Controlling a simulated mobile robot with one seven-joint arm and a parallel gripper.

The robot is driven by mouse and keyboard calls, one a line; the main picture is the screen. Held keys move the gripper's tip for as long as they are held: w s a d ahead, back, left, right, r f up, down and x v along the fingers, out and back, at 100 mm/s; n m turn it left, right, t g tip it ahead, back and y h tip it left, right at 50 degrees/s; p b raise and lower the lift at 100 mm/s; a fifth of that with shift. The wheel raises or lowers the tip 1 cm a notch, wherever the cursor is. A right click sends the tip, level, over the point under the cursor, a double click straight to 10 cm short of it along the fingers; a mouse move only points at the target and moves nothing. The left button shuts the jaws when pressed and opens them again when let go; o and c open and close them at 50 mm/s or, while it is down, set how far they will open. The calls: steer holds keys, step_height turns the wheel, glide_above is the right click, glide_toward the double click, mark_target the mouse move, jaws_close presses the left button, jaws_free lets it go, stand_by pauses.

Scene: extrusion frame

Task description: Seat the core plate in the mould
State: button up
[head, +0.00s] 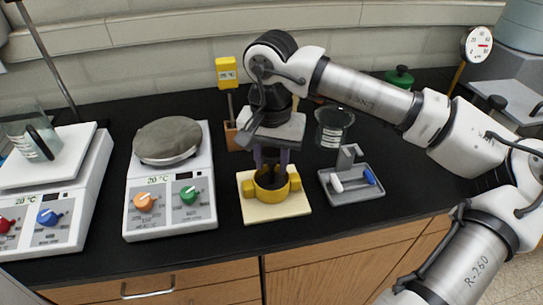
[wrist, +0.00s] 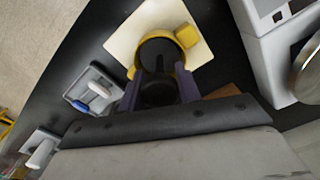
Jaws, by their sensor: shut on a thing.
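The yellow mould (head: 293,186) is a ring with side lugs on a cream base board (head: 290,209); it also shows at the top of the wrist view (wrist: 186,36). My gripper (head: 269,166) is directly above the mould, pointing down. Its purple fingers are shut on a dark round part, which I take to be the core plate (wrist: 158,94). The part is at or just above the mould's opening. The fingers and the ring's front wall hide its lower end, so I cannot tell whether it touches the mould.
A grey tray (head: 352,193) with an upright post and small white and blue pieces stands close right of the mould. A hotplate with a grey cover (head: 168,141) stands to the left. A dark beaker (head: 334,126) and a yellow-headed thermometer (head: 228,73) stand behind.

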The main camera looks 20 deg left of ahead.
steer(key=o, duration=1.1)
step_height(320, 180, up, 7)
steer(key=p, duration=0.4)
steer(key=shift+r, duration=0.1)
